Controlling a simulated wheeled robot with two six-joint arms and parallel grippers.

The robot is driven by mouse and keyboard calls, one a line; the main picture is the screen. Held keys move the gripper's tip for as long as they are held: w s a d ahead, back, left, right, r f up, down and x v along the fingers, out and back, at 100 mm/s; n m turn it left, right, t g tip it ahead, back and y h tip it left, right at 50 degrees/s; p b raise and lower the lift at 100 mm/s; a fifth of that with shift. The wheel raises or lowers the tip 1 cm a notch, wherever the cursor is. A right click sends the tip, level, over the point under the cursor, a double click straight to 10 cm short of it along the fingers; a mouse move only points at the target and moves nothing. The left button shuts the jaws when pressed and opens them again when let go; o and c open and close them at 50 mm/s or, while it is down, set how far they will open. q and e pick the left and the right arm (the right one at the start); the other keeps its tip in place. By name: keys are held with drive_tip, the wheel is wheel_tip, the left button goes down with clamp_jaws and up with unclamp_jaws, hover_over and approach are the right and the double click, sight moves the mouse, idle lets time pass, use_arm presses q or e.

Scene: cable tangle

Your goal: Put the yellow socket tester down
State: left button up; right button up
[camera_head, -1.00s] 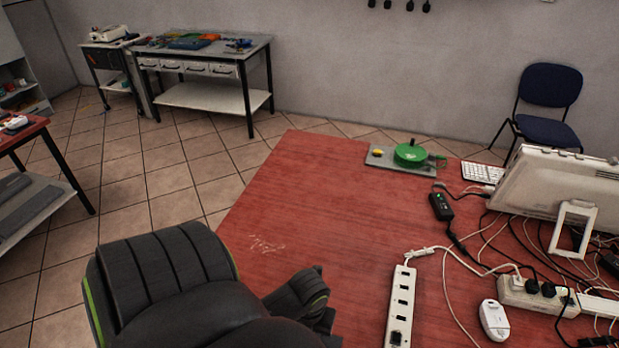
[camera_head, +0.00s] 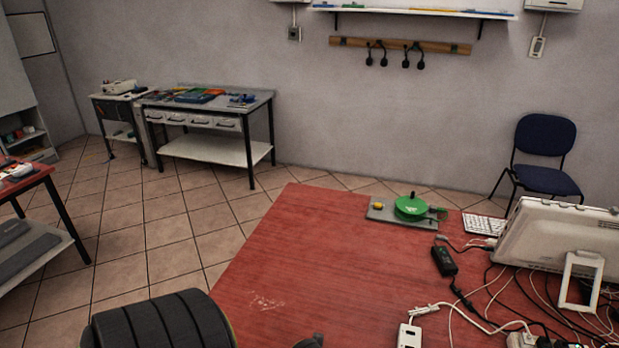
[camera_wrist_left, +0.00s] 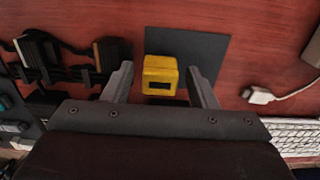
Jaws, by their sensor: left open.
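The yellow socket tester (camera_wrist_left: 162,68) shows in the left wrist view as a blocky yellow piece with a dark window on its near face. It appears at the near edge of a dark grey square mat (camera_wrist_left: 205,48) on the red table. My left gripper (camera_wrist_left: 158,69) is open, with one finger on each side of the tester and a visible gap on both sides. I cannot tell whether the tester rests fully on the mat. In the head view my left gripper is out of frame. My right gripper is not in view.
In the left wrist view, dark cables and plugs (camera_wrist_left: 50,60) lie left, a white connector (camera_wrist_left: 258,95) and keyboard (camera_wrist_left: 298,135) right. In the head view, a grey board (camera_head: 384,214) with a green object (camera_head: 411,208) lies at the back; the table's (camera_head: 330,250) left-middle is clear.

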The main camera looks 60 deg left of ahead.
use_arm(q)
drive_tip(key=shift+r, duration=0.1)
wheel_tip(320, 180, up, 12)
drive_tip(key=shift+b, duration=0.3)
idle(0.7)
